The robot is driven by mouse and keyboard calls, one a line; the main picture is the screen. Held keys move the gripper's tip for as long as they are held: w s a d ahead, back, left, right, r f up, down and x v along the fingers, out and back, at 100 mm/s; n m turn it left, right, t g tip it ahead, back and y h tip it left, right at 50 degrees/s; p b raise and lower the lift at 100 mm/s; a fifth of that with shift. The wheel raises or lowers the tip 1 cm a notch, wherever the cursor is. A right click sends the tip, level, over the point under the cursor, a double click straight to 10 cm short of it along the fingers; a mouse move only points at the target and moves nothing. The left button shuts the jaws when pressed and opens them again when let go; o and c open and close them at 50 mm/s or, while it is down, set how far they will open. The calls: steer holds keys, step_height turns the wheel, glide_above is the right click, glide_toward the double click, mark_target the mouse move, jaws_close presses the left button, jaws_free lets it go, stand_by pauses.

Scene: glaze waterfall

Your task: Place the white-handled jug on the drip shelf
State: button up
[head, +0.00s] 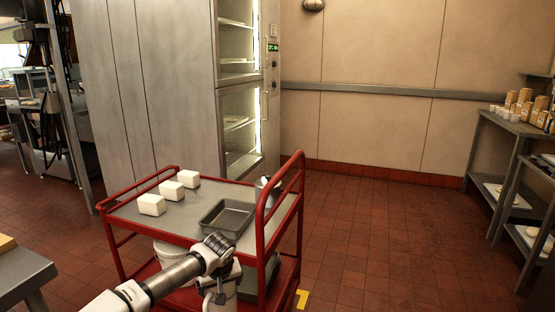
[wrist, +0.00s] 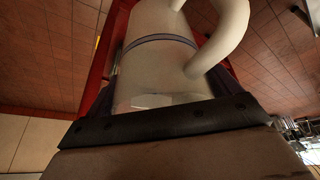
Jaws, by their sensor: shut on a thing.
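A pale jug (wrist: 150,68) with a dark band and a thick white handle (wrist: 232,38) fills the middle of the wrist view. My gripper (wrist: 168,92) is shut on its body, with dark fingers at either side. In the head view my gripper (head: 219,284) is low at the near side of the red cart (head: 262,232), mostly hidden by my wrist. A white cylindrical body (head: 231,292) shows just below my wrist there and appears to be the held jug. I cannot tell which surface is the drip shelf.
The cart top holds several white blocks (head: 152,205), a grey tray (head: 228,218) and a metal vessel (head: 262,188). A white bucket (head: 170,252) stands on its lower level. A lit glass-door cabinet (head: 240,110) stands behind. Floor to the right is clear, before the shelving (head: 505,165).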

steer(key=s+d+f+m+h, duration=0.1)
steer(key=s+d+f+m, duration=0.15)
steer(key=d+f, duration=0.4)
steer(key=s+d+f+m, duration=0.1)
steer(key=s+d+f, duration=0.3)
steer(key=f, duration=0.5)
steer(key=s+d+f+m+h, duration=0.1)
steer(key=s+d+f+m, duration=0.15)
steer(key=d+f, duration=0.45)
steer(key=shift+n, duration=0.4)
steer(key=shift+s+a+r, duration=0.15)
steer(key=shift+s+r, duration=0.05)
steer(key=shift+s, duration=0.65)
steer(key=shift+s+a+r, duration=0.15)
steer(key=shift+s+r, duration=0.1)
steer(key=shift+s, duration=0.65)
steer(key=shift+s+a+r, duration=0.15)
steer(key=shift+s+r, duration=0.05)
steer(key=shift+s, duration=0.65)
